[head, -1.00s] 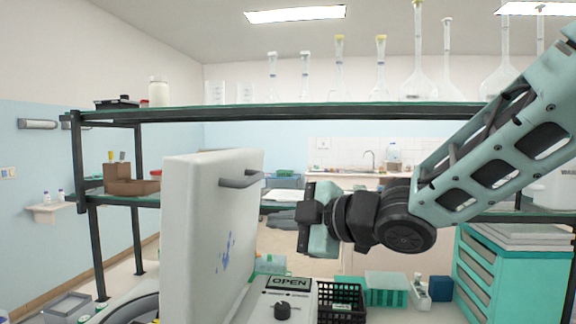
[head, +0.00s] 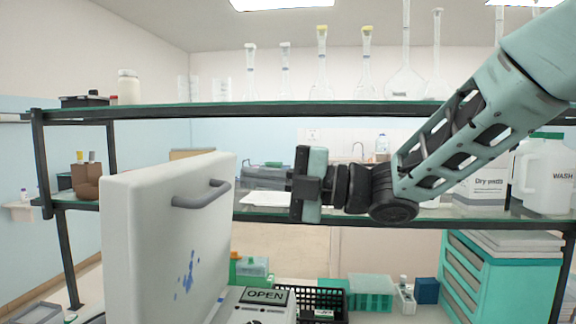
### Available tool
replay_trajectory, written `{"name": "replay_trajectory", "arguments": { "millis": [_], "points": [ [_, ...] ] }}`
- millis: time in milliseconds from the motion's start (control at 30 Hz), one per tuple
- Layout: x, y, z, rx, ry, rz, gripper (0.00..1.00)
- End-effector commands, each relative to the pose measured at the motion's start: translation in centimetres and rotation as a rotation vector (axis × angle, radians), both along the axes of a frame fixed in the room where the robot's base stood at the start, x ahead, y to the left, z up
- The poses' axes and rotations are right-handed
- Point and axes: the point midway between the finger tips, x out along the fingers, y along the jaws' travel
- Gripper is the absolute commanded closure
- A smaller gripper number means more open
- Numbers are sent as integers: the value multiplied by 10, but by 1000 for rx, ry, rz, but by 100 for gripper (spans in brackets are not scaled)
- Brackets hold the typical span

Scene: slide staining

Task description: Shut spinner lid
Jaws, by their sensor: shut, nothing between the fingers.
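The spinner lid (head: 150,245) is a thick white slab standing upright, open, at the left of the head view. It has a grey bar handle (head: 203,194) near its top and blue stains on its face. The spinner body (head: 252,312) shows only in part below it, with a sign reading OPEN (head: 265,295). My gripper (head: 262,180) points left, to the right of the handle and apart from it in the picture. It is shut and empty. How far it is from the lid in depth is hard to tell.
A shelf rack with a glass upper shelf (head: 300,110) holding flasks stands behind. A black basket (head: 325,303), a teal rack (head: 368,291) and a blue box (head: 427,290) sit right of the spinner. A teal drawer cabinet (head: 500,275) and white jug (head: 545,180) are further right.

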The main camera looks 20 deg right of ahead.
Motion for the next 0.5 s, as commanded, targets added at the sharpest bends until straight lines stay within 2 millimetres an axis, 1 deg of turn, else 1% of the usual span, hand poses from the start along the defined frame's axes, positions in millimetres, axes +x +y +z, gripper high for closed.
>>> {"name": "replay_trajectory", "arguments": {
  "millis": [33,200,333,500],
  "points": [
    [4,10,6,0,2,4,100],
    [15,37,9,0,2,2,100],
    [20,49,8,0,1,1,100],
    [23,56,7,0,1,-1,100]
  ]
}}
